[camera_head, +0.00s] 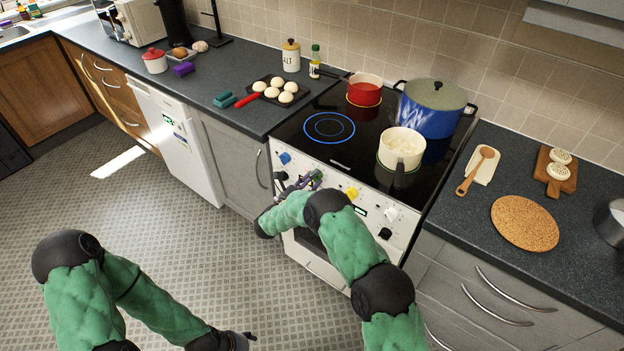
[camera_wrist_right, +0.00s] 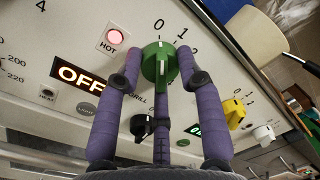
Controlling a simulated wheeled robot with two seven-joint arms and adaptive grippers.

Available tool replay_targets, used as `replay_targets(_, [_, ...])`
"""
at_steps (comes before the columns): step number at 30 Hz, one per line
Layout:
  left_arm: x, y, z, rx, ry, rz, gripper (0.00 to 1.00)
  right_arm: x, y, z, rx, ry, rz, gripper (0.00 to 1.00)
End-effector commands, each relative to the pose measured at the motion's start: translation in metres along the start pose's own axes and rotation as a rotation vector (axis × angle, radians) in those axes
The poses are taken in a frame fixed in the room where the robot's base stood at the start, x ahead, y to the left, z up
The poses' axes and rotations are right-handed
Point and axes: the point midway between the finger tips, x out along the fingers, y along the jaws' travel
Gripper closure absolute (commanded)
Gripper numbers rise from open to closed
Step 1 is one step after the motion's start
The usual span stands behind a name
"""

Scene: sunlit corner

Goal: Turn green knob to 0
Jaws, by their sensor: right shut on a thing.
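The green knob (camera_wrist_right: 158,62) is on the white stove front. It also shows small in the head view (camera_head: 316,174). In the right wrist view, the purple fingers of my right gripper (camera_wrist_right: 157,66) are on both sides of the knob, shut on it. A printed 0 is just above the knob, with a 1 to its right. The knob's pale mark seems to point up, roughly toward the 0; the exact alignment is hard to tell. My left gripper (camera_head: 238,341) is low at the bottom of the head view, away from the stove, its fingers unclear.
A blue knob (camera_head: 285,158), yellow knob (camera_head: 352,192), white knob (camera_head: 391,213) and black knob (camera_head: 385,233) share the panel. A red HOT light (camera_wrist_right: 114,36) is lit beside an OFF display (camera_wrist_right: 80,73). Pots, including a cream pan (camera_head: 401,147), stand on the hob.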

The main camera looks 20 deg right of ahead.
Motion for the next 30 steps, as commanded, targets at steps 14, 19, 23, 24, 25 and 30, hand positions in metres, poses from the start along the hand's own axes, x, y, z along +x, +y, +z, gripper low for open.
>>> replay_targets(14, [-0.0005,0.0002,0.0000,0.000,0.000,0.000,0.40,0.0006,0.0005,-0.0012,-0.055,-0.002,0.001,0.95])
replay_targets(19, [-0.0005,0.0002,0.0000,0.000,0.000,0.000,0.40,0.0006,0.0005,-0.0012,-0.055,-0.002,0.001,0.95])
replay_targets(23, [-0.0005,0.0002,0.0001,0.000,0.000,0.000,0.40,0.0005,0.0005,-0.0010,-0.054,-0.002,0.001,0.39])
replay_targets(24, [-0.0005,0.0002,0.0001,0.000,0.000,0.000,0.40,0.0004,0.0004,-0.0010,-0.054,-0.002,0.001,0.39])
replay_targets(25, [-0.0005,0.0002,0.0000,0.000,0.000,0.000,0.40,0.0004,0.0003,-0.0008,-0.054,-0.002,0.001,0.39])
replay_targets(30, [-0.0005,0.0002,0.0000,0.000,0.000,0.000,0.40,0.0002,0.0002,-0.0005,-0.053,-0.003,0.001,0.39])
